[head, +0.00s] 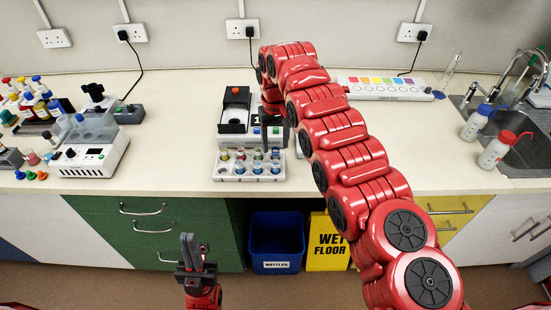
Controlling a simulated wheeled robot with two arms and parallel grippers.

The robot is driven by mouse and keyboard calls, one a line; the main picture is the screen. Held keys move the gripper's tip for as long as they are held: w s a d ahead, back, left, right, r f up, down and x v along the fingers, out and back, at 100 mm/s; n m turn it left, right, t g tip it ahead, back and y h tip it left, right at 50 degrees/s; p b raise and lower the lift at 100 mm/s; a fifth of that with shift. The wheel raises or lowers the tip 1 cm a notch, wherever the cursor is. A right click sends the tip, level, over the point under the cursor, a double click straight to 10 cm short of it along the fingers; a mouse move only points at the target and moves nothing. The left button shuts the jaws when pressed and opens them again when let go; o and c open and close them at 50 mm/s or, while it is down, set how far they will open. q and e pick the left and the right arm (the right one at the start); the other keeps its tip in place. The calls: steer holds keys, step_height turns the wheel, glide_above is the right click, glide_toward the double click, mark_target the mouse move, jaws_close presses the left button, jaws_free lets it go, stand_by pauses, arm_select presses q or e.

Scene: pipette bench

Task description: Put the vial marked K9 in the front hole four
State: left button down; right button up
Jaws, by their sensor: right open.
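A white rack (249,178) stands near the front edge of the bench and holds several small vials with coloured tops in two rows. The front row's left end seems to have an empty hole. The marks on the vials are too small to read, so I cannot tell which is K9. My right gripper (277,118) is open just behind and above the rack's right part, partly hidden by its own red arm. My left gripper (196,256) hangs low in front of the bench, away from the rack; its jaw opening is unclear.
A black-and-white device (235,112) stands right behind the rack. A white machine (90,155) and coloured-cap bottles stand at the left. A colour-strip box (384,88), wash bottles (476,124) and a sink are at the right. Bench between rack and left machine is clear.

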step_height(320, 180, up, 5)
steer(key=shift+p, duration=1)
